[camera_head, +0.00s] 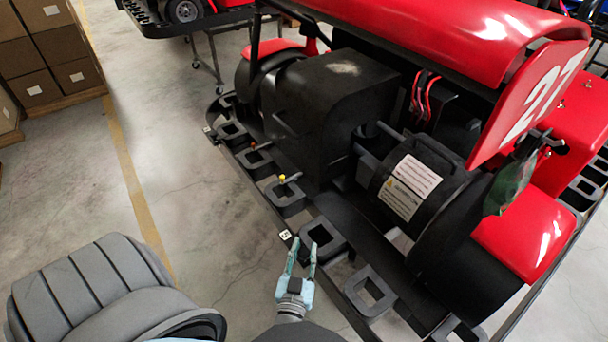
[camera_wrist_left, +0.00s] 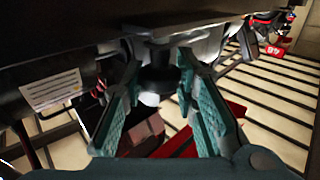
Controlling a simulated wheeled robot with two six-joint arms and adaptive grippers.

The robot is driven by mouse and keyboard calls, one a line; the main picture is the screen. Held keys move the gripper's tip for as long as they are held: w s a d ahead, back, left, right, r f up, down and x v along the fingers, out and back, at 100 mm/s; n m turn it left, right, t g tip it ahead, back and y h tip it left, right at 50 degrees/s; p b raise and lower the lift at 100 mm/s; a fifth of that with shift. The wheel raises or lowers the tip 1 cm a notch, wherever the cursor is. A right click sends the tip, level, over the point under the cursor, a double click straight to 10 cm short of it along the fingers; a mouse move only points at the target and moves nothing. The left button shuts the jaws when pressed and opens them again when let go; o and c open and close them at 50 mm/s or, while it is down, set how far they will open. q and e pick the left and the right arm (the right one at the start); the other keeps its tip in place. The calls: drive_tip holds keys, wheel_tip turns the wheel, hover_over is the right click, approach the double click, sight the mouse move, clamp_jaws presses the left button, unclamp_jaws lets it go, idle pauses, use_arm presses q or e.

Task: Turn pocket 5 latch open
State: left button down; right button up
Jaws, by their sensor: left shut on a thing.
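My left gripper (camera_head: 304,246) is at the edge of the kart stand, just below the white tag reading 5 (camera_head: 286,235). Its teal fingers reach up to the left side of the black square pocket (camera_head: 322,239) beside that tag. In the left wrist view, the fingers (camera_wrist_left: 158,62) are shut on a dark, rounded part (camera_wrist_left: 157,84) under the stand's edge, which I take to be the pocket 5 latch. In the head view, the fingers hide the latch, so its angle cannot be told. My right gripper is not in view.
More black pockets line the stand's edge; two show a yellow knob (camera_head: 282,178) and an orange knob (camera_head: 253,145). The red kart (camera_head: 420,45) fills the upper right. Cardboard boxes (camera_head: 45,50) stand at far left.

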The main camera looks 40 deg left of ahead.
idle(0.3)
use_arm(q)
drive_tip(key=c, duration=1.3)
unclamp_jaws()
